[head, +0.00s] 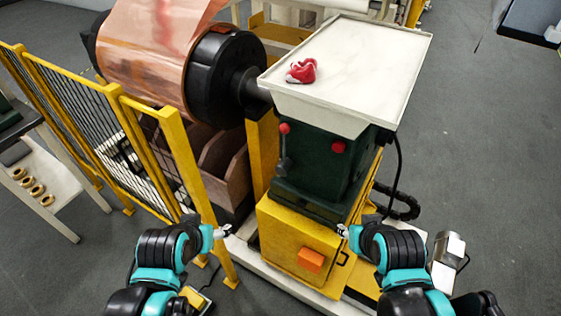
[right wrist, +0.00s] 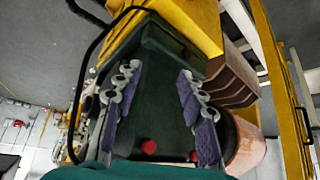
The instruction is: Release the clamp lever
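The clamp lever (head: 285,148) appears to be the dark upright lever with a red ball knob on the left of the green machine housing (head: 318,170). A second red knob (head: 338,146) is to its right. In the right wrist view, two red knobs show low on the green housing, one at the left (right wrist: 149,146) and one at the right (right wrist: 195,156). My right gripper (head: 342,230) is below and right of the lever; its padded fingers (right wrist: 157,82) are apart with nothing between them. My left gripper (head: 222,231) is below and left of the lever, too small to read.
A white tray-like top (head: 350,62) with a crumpled red-and-white item (head: 302,71) overhangs the housing. A copper foil roll (head: 150,45) and yellow fence (head: 165,150) stand left. The yellow base cabinet (head: 298,245) is below; a black cable (head: 397,165) hangs right.

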